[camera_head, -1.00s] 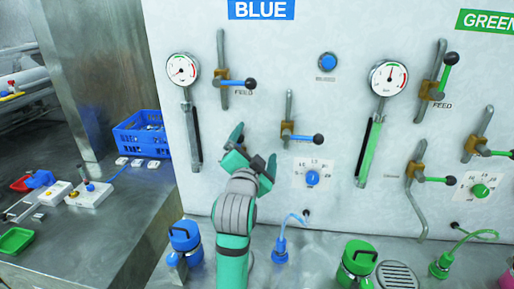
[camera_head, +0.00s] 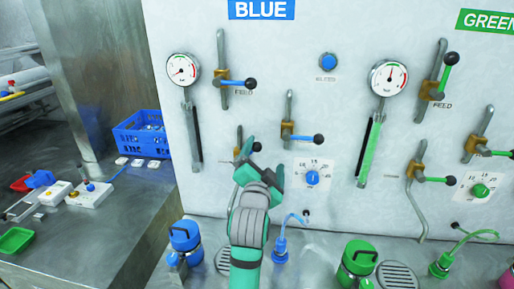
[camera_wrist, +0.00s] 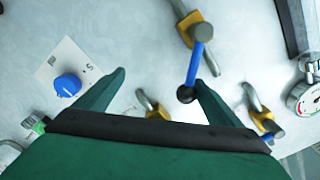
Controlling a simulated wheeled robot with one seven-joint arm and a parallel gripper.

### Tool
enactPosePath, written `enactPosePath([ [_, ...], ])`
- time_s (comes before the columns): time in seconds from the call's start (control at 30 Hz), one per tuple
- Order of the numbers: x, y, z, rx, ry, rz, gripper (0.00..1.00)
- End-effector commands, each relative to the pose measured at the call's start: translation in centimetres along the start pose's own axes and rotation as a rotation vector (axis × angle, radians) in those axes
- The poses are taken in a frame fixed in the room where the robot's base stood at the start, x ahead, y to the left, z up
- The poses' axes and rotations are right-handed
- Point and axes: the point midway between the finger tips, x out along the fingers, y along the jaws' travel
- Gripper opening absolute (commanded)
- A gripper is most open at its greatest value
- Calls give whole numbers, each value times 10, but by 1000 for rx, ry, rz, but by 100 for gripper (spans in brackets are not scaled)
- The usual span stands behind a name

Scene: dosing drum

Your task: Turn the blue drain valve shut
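The blue drain valve, by its position the lower-left one of the blue group, is partly hidden behind my gripper in the head view. Its brass body (camera_head: 239,153) and the black knob (camera_head: 257,147) of its lever show there. In the wrist view its blue lever (camera_wrist: 196,62) runs from the brass body (camera_wrist: 197,30) to the black knob (camera_wrist: 185,94). My gripper (camera_head: 263,160) is open in front of the panel. In the wrist view the knob lies between the two fingers (camera_wrist: 161,78), close to the right one. Contact cannot be told.
The blue feed valve (camera_head: 235,83) is above, and another blue-side valve (camera_head: 300,137) is to the right. A blue dial (camera_head: 312,178) is right of my gripper. A blue canister (camera_head: 186,238) and a blue-capped bottle (camera_head: 280,250) stand below.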

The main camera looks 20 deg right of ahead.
Motion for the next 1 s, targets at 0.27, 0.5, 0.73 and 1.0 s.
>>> enactPosePath([
  [0.27,0,10,5,1,1,0,88],
  [0.5,0,20,9,1,2,0,88],
  [0.73,0,25,13,1,2,0,88],
  [1.0,0,36,24,2,1,0,88],
])
